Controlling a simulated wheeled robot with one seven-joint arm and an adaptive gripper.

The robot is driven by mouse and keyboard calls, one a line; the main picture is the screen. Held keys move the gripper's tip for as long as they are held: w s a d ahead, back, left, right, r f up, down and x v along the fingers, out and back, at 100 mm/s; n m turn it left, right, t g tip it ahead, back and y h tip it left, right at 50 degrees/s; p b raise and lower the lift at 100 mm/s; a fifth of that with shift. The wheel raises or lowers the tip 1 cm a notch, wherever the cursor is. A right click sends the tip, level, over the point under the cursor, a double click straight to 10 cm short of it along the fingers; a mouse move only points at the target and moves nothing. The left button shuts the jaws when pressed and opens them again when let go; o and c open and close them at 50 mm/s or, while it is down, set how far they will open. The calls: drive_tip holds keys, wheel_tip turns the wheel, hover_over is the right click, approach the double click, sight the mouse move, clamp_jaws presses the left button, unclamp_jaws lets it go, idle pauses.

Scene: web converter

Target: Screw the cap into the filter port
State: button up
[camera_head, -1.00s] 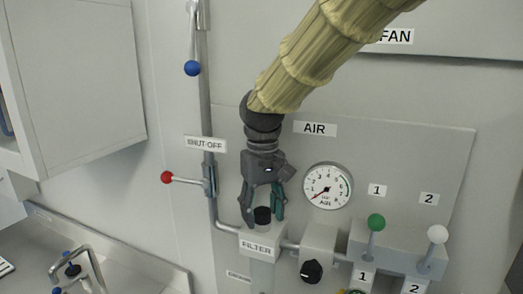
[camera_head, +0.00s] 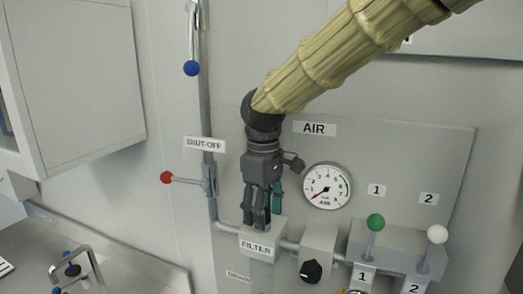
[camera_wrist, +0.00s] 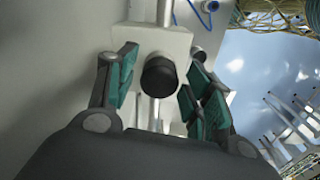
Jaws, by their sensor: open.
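The filter (camera_head: 263,240) is a pale block with a FILTER label on the wall panel, on the pipe run. The cap (camera_wrist: 160,77) is black and round. In the wrist view it sits at the top of the pale filter block (camera_wrist: 183,41), and how deep it is seated cannot be told. My gripper (camera_head: 258,224) points down over the filter, and its fingers hide the cap in the head view. In the wrist view my gripper (camera_wrist: 161,62) is open, with one teal-padded finger on each side of the cap and visible gaps between pads and cap.
The red-knobbed shut-off lever (camera_head: 167,178) and its vertical pipe (camera_head: 209,120) are left of my gripper. The air gauge (camera_head: 327,186) is close on the right. The black regulator knob (camera_head: 311,271) and green (camera_head: 376,222) and white (camera_head: 437,234) levers are farther right.

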drive_tip(key=shift+n, duration=0.7)
drive_tip(key=n, duration=0.4)
drive_tip(key=shift+w, duration=0.1)
clamp_jaws()
drive_tip(key=m, duration=0.3)
drive_tip(key=shift+m, duration=0.4)
